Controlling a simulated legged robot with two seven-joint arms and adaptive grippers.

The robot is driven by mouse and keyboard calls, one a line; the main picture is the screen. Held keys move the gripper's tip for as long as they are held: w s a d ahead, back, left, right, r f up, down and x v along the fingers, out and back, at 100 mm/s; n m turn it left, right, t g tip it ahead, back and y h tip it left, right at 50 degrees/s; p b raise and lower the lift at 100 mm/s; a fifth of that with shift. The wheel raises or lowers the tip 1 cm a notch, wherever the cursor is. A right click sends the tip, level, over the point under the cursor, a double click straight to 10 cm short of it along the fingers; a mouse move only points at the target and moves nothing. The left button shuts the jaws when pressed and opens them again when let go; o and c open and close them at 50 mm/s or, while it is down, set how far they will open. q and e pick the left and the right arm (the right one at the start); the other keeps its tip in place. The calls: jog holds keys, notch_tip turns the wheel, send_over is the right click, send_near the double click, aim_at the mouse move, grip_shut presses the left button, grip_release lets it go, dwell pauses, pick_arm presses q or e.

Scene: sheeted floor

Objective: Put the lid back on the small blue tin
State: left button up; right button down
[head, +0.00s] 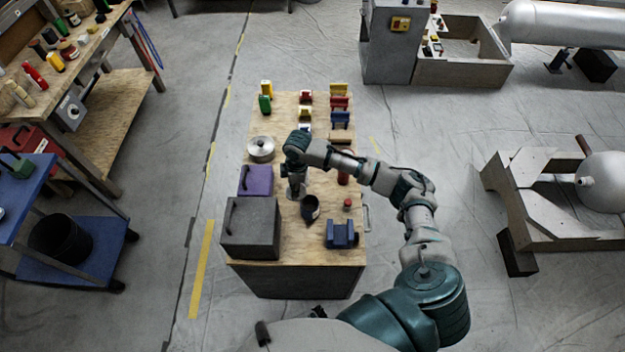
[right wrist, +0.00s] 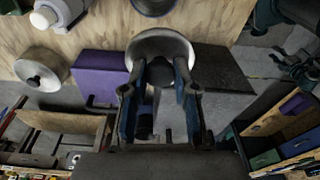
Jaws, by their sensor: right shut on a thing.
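My right gripper (right wrist: 160,85) is shut on a round grey lid (right wrist: 161,42), which sits at its fingertips in the right wrist view. In the head view this gripper (head: 297,191) hangs over the middle of the bench, beside the purple box, and hides most of what it holds. A dark, open-topped round container (head: 310,208) stands just to its right and nearer; its rim shows at the top edge of the right wrist view (right wrist: 155,6). It may be the blue tin, but its colour is too dark to tell. The lid is apart from it. My left gripper is out of view.
A silver lidded pot (head: 261,149), a purple box (head: 256,181) and a grey box (head: 250,228) line the bench's left side. A blue block-like object (head: 342,233) and a small red piece (head: 347,204) are on the right. Coloured pieces stand at the far end.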

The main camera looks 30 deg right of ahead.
aim_at(303, 190)
jog(key=d+n+p, duration=0.1)
jog(key=n, duration=0.1)
jog(key=f+n+p, duration=0.1)
jog(key=n, duration=0.1)
jog(key=s+d+n+p, duration=0.1)
jog(key=n, duration=0.1)
jog(key=shift+d+f+g, duration=0.3)
jog(key=shift+g, duration=0.1)
jog(key=shift+n, duration=0.5)
jog(key=d+f+b, duration=0.1)
jog(key=f, duration=0.1)
jog(key=f+b, duration=0.2)
jog(key=f, duration=0.1)
jog(key=d+f+b, duration=0.1)
jog(key=f+b, duration=0.1)
jog(key=shift+s+d+f, duration=0.15)
jog(key=shift+d+f, duration=0.15)
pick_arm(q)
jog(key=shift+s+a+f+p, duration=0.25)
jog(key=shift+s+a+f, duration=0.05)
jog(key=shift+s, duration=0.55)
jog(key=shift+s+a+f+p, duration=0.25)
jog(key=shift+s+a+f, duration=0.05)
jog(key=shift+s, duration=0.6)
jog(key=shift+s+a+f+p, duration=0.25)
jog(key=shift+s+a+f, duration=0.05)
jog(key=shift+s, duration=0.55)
pick_arm(e)
jog(key=shift+a+r, duration=0.25)
jog(key=shift+a, duration=0.25)
